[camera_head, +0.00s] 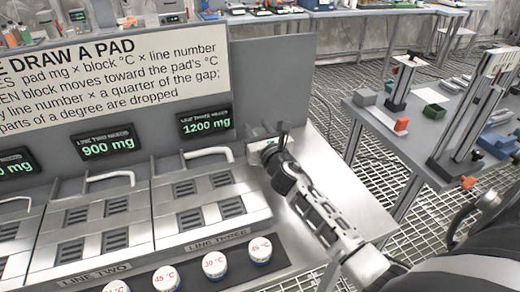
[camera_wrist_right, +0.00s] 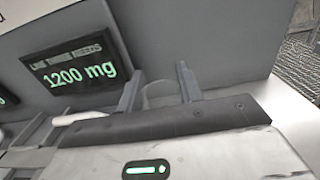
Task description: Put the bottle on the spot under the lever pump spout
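No bottle that I can pick out as the task's own and no lever pump spout shows clearly in either view. My right gripper (camera_head: 276,146) is at the right end of the bench, beside the LINE THREE panel, close to the grey back wall. In the right wrist view its two fingers (camera_wrist_right: 158,90) stand apart. A pale curved shape shows between them; I cannot tell whether it is touched. My left gripper is not in view.
White-handled steel panels (camera_head: 205,200) fill the bench, below displays such as 1200 mg (camera_head: 206,122). White round pieces with temperature labels (camera_head: 215,264) line the front. A side table (camera_head: 408,150) at right holds upright stands (camera_head: 474,115) and small boxes. Grated floor separates them.

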